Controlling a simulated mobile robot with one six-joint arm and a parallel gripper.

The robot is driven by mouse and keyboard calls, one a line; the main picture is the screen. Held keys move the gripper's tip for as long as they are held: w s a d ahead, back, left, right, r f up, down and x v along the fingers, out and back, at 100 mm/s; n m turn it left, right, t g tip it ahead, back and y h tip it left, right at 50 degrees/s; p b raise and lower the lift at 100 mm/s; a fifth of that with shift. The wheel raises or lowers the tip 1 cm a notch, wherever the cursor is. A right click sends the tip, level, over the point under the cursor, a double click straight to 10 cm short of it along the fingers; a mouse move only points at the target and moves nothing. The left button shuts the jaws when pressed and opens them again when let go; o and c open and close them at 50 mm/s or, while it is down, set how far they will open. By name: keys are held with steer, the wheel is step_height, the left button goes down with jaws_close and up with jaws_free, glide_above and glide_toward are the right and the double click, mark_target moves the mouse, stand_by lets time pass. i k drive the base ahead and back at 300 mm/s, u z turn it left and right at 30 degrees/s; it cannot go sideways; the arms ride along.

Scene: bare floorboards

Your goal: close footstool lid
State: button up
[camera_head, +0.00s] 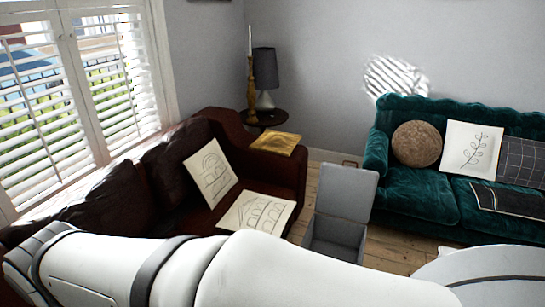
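The grey footstool (337,241) stands on the floorboards between the brown sofa and the green sofa. Its lid (346,191) is open and stands up at the back of the box. The inside of the box shows dark, and its lower front is hidden behind my white arm. My arm crosses the bottom of the view from the left. My gripper is not in view.
The brown leather sofa (272,167) is left of the footstool, with cushions on it. The green sofa (415,197) is to the right. A round side table (264,118) with a lamp stands behind. Some bare floor (393,244) shows right of the footstool.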

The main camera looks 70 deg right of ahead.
mark_target(343, 192)
steer(key=u, duration=0.15)
steer(key=k, duration=0.4)
steer(key=z, duration=1.75)
steer(key=i, duration=0.75)
steer(key=z, duration=1.35)
steer(key=i, duration=1.8)
